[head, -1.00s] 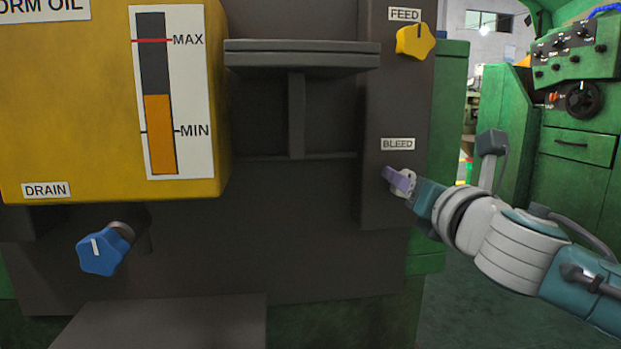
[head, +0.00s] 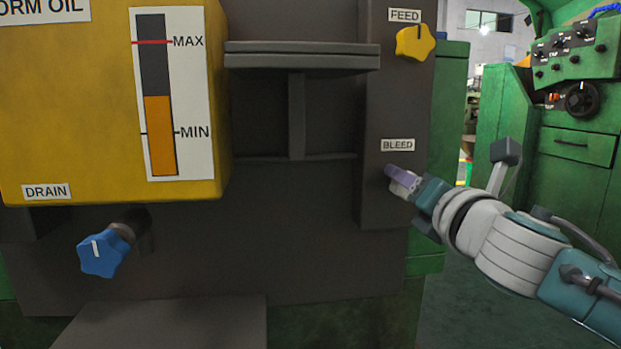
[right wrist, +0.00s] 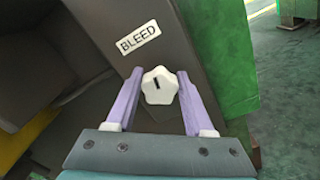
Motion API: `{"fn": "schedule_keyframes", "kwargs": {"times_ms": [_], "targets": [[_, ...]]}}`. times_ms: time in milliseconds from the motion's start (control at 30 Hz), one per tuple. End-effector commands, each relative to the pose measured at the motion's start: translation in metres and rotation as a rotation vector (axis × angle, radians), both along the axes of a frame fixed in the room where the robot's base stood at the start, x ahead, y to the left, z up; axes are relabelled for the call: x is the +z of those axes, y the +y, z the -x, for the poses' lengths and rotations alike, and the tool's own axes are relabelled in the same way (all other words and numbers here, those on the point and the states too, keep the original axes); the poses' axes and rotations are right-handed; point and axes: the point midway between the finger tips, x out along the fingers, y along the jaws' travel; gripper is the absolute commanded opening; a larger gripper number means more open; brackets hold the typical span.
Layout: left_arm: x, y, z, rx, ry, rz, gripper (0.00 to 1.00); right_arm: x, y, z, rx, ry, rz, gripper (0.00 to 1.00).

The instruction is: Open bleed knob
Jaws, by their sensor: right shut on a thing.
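The white star-shaped bleed knob (right wrist: 160,91) shows in the right wrist view, with a short dark mark on its face. It sits just beside the BLEED label (right wrist: 139,37), which is also on the dark panel in the head view (head: 397,145). My right gripper (right wrist: 158,76) has one purple finger on each side of the knob and is shut on it. In the head view my right gripper (head: 402,178) is at the panel just below the label, and its fingers mostly hide the knob. My left gripper is in no view.
A yellow feed knob (head: 415,42) is above on the same panel. A blue drain knob (head: 103,252) sticks out at lower left under the yellow oil tank (head: 75,110). A grey shelf (head: 300,58) juts out left of the panel. Open floor (head: 480,300) lies to the right.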

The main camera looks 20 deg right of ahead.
Motion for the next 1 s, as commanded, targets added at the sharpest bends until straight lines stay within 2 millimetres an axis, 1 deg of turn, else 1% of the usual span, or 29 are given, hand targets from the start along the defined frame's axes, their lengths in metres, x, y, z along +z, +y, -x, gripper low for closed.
{"fn": "schedule_keyframes", "kwargs": {"times_ms": [1000], "targets": [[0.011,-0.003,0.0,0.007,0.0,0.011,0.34,-0.004,-0.002,0.001,-0.001,-0.225,-0.938,0.0]]}}
